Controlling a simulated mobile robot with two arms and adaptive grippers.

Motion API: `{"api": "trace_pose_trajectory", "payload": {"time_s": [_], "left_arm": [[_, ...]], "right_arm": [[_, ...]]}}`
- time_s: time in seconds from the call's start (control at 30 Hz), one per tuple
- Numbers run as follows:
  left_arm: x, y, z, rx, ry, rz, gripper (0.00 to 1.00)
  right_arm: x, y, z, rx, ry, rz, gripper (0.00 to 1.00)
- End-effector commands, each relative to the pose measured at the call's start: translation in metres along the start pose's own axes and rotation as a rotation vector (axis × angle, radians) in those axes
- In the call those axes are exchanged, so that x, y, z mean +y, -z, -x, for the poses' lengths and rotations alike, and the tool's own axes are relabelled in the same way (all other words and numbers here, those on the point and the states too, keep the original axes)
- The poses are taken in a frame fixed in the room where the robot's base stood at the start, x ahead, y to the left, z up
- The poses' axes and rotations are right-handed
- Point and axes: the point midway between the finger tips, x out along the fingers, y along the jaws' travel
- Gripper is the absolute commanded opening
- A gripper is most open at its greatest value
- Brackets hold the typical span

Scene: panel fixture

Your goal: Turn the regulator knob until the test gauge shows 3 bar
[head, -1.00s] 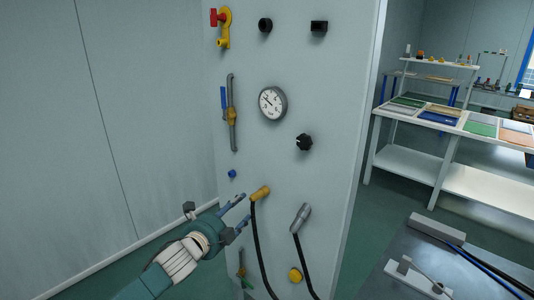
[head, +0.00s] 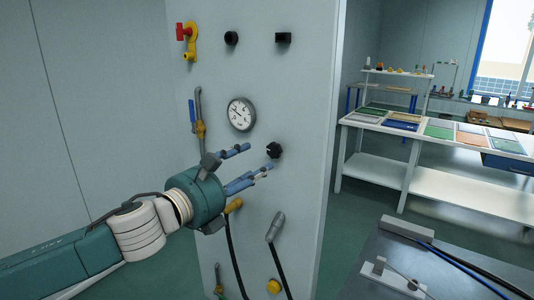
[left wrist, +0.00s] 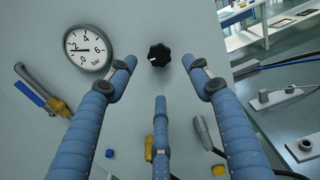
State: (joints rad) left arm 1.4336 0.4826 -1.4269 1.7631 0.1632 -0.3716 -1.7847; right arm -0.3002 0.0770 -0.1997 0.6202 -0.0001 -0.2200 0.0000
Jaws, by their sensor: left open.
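The black regulator knob (head: 273,150) sits on the light panel, below and right of the round test gauge (head: 240,114). In the left wrist view the gauge (left wrist: 88,49) is marked 0 to 6 bar, and its needle points left, near the 2. My left gripper (head: 258,158) is open and empty in front of the panel, its blue fingers pointing at the knob. In the left wrist view the knob (left wrist: 159,55) shows between and beyond the spread fingertips, with a small white mark on it. I see no contact. My right gripper is not in view.
A grey pipe with a blue-handled valve (head: 196,115) runs left of the gauge. Yellow (head: 234,206) and grey (head: 276,226) hose fittings with black hoses hang below the knob. A red-handled yellow valve (head: 188,40) is at the top. A dark bench (head: 440,270) stands right.

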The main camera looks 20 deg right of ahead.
Motion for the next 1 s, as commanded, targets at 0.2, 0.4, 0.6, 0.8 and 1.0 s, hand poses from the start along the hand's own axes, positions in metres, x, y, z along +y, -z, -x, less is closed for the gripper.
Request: {"api": "trace_pose_trajectory", "payload": {"time_s": [0.2,0.4,0.6,0.8,1.0], "left_arm": [[-0.001,-0.003,-0.044,-0.001,0.001,0.003,0.51],[0.0,-0.002,-0.068,-0.001,0.001,0.002,0.51],[0.0,-0.001,-0.074,-0.001,-0.001,0.003,0.51],[0.0,-0.001,-0.074,-0.002,0.0,0.002,0.51],[0.0,-0.001,-0.074,-0.001,0.0,0.002,0.11]], "right_arm": [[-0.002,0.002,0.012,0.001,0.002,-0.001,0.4],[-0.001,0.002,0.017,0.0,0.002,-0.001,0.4],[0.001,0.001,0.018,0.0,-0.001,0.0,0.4],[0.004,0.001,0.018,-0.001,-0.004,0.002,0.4],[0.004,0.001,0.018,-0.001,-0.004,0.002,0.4]]}}
